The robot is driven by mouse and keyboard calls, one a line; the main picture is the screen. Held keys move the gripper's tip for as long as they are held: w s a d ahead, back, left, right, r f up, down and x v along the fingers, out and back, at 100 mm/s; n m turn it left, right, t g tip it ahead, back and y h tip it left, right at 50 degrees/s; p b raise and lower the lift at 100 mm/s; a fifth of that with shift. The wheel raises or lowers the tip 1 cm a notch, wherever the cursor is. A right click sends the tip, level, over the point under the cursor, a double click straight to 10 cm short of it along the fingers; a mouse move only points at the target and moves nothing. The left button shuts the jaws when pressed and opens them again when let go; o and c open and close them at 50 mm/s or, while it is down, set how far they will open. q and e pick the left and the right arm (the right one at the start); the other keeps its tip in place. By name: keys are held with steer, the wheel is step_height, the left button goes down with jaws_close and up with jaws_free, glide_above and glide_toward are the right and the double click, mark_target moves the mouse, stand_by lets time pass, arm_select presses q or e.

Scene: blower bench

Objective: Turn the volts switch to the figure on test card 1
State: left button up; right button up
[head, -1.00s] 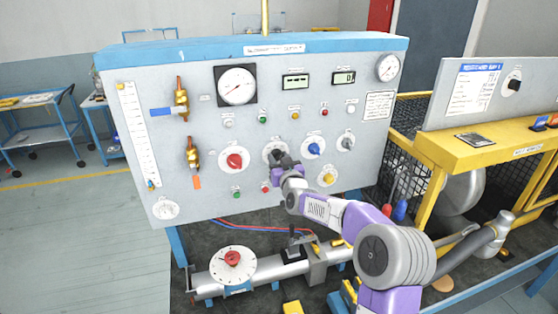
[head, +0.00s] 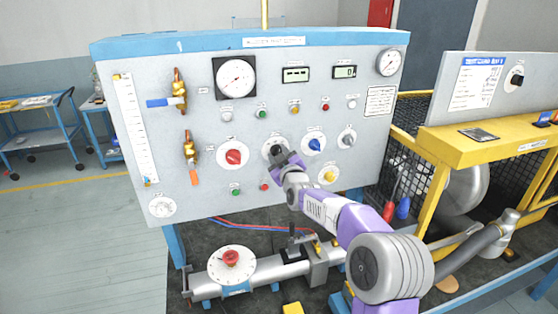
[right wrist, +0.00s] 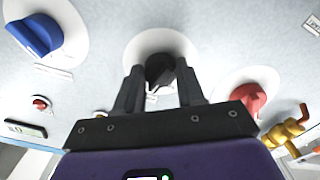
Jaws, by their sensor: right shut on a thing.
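A black knob (head: 276,149) on a white round dial sits mid-panel, between a red knob (head: 234,157) and a blue knob (head: 315,145). Its label and figures are too small to read. My right gripper (head: 280,156) is at the black knob and covers part of it. In the right wrist view the two fingers of the right gripper (right wrist: 156,80) stand on either side of the black knob (right wrist: 160,70), shut on it. A white card with a blue header (head: 477,85) is on the right-hand board; its text is unreadable. My left gripper is out of view.
A yellow knob (head: 328,175) and a grey knob (head: 347,138) are near my right arm. Brass valves (head: 190,150) are at the panel's left. A pipe with a white dial (head: 232,264) lies below. A yellow frame (head: 500,140) stands at right.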

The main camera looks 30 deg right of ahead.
steer(key=shift+n+b, duration=0.45)
steer(key=shift+n, duration=0.85)
steer(key=o, duration=1)
steer(key=shift+o, duration=0.2)
steer(key=b+v, duration=0.1)
steer(key=v, duration=0.6)
steer(key=shift+s, duration=0.3)
